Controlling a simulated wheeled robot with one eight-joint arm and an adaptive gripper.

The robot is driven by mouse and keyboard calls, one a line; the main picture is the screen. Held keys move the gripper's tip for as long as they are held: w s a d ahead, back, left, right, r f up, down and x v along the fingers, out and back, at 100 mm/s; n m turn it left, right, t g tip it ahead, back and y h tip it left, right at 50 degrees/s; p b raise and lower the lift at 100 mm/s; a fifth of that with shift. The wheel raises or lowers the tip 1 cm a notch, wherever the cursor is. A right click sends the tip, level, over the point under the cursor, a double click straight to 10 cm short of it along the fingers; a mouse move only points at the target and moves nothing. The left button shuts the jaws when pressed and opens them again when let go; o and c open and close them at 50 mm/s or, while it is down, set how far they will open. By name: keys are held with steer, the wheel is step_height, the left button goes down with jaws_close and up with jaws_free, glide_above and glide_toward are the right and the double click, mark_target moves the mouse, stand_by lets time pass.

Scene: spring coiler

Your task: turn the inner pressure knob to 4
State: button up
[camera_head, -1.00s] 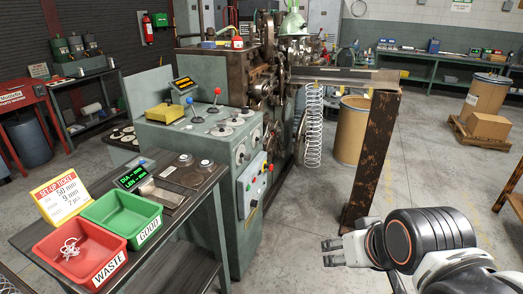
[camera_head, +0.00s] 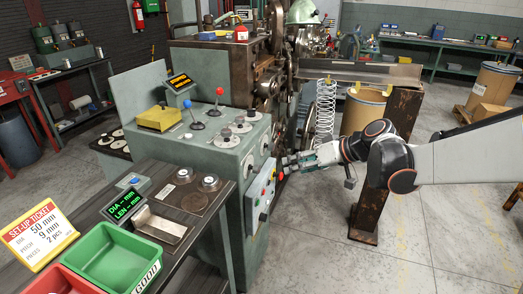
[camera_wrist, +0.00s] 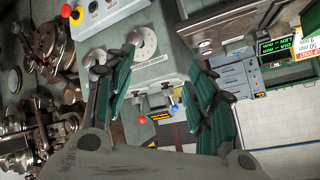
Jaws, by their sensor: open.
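The green coiler cabinet (camera_head: 225,165) has several round dials with knobs on its sloping top, such as the front one (camera_head: 226,136). Its side face carries two more dials, a nearer one (camera_head: 248,164) and a farther one (camera_head: 266,141). A white dial with a grey knob (camera_wrist: 143,42) shows above and between the fingers.
Red and blue levers (camera_head: 219,95) rise from the cabinet top. A red emergency button (camera_wrist: 76,13) is on the side panel. The hanging spring (camera_head: 326,106) and rusty post (camera_head: 372,185) stand near my arm. Trays (camera_head: 120,250) sit front left.

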steer(key=w+f+n+y, duration=0.3)
steer(key=w+f+y, duration=0.1)
steer(key=w+f, duration=0.4)
steer(key=n+y+p, duration=0.1)
steer(key=n+y, duration=0.2)
steer(key=y, duration=0.1)
glide_toward(259, 169)
steer(key=b+x, duration=0.1)
steer(key=x, duration=0.1)
steer(key=b+x, duration=0.1)
steer(key=x, duration=0.2)
steer(key=b+x, duration=0.1)
steer(key=x, duration=0.2)
steer(key=shift+w+a+f+b, duration=0.2)
steer(key=shift+w+f+b, duration=0.05)
steer(key=shift+f+b, duration=0.1)
steer(key=shift+x, duration=0.85)
steer(key=shift+r, duration=0.1)
steer(key=c, duration=1.1)
